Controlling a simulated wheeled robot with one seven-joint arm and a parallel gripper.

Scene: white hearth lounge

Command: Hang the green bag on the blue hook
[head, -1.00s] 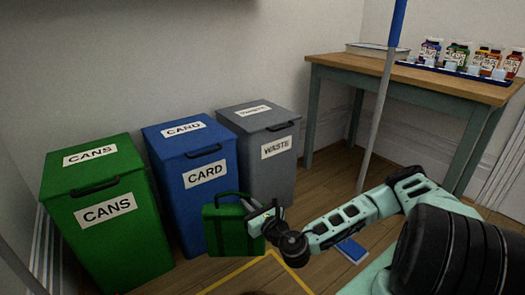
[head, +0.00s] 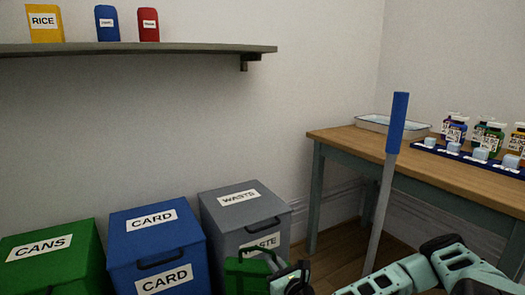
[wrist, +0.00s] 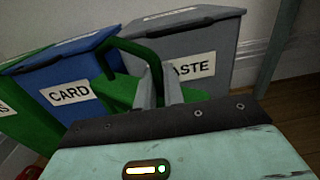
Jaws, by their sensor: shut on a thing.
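The green bag (head: 246,275) is at the bottom middle of the head view, in front of the grey bin. My gripper (head: 276,276) is shut on the bag at its handle side. In the wrist view the bag (wrist: 120,90) shows beyond my gripper (wrist: 158,90), with its dark green handle loop rising around the fingers. The lower part of the bag is cut off in the head view. No blue hook shows in either current view.
Bins stand along the wall: green CANS (head: 55,262), blue CARD (head: 155,245), grey WASTE (head: 245,220). A shelf (head: 130,50) with boxes is above. A table (head: 440,175) with jars is at right. A blue-topped pole (head: 395,125) stands before it.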

